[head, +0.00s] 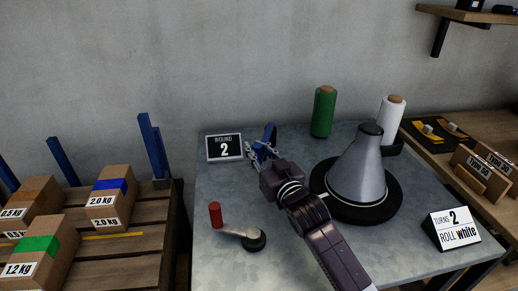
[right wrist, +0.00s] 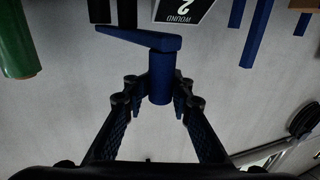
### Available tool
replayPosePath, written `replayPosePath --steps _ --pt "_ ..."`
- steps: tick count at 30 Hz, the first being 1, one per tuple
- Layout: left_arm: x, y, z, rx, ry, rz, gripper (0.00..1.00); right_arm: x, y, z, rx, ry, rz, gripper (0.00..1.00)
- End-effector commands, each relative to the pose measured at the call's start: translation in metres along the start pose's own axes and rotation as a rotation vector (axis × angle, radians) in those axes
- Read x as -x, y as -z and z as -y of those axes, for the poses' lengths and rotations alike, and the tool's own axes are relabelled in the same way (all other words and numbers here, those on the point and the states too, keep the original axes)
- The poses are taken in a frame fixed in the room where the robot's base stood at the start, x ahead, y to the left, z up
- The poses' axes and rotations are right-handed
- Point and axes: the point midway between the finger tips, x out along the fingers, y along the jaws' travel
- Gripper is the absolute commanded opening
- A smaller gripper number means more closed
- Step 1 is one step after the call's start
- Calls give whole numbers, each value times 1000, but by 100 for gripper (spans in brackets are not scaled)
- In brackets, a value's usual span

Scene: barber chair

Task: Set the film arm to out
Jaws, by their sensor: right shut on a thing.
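The blue film arm (head: 270,133) stands at the back of the grey table, just right of the "WOUND 2" sign. My right gripper (head: 262,152) reaches it from the front, and its fingers hide part of it. In the right wrist view, the film arm (right wrist: 145,40) is a flat tapered blue bar with a round blue post, and the fingers of my right gripper (right wrist: 160,97) are shut on that post, one on each side. My left gripper is not in view.
The "WOUND 2" sign (head: 224,147) stands close left of the gripper. A grey cone on a black disc (head: 358,180) stands close right. A crank with a red handle (head: 215,214) lies in front. Green (head: 323,112) and white (head: 391,117) rolls stand behind.

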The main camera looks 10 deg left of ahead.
Motion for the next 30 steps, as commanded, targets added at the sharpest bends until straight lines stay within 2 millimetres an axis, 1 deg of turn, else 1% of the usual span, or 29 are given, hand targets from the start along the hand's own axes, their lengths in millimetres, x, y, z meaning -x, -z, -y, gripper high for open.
replayPosePath --steps 1,5,6,10,18,22,26,30 --pt "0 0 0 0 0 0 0 1 -6 8 -8 13 9 0" --pt "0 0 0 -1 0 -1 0 1 -6 8 -9 13 9 0" --pt "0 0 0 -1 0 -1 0 1 -6 8 -9 13 9 23" --pt "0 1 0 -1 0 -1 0 1 -6 7 -7 11 9 37" --pt "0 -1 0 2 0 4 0 1 -3 4 -3 7 6 37" --pt "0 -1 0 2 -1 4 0 6 -4 4 -3 6 6 37" --pt "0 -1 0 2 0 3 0 20 -4 3 -2 6 5 37" --pt "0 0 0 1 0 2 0 44 -4 4 -2 6 6 37"
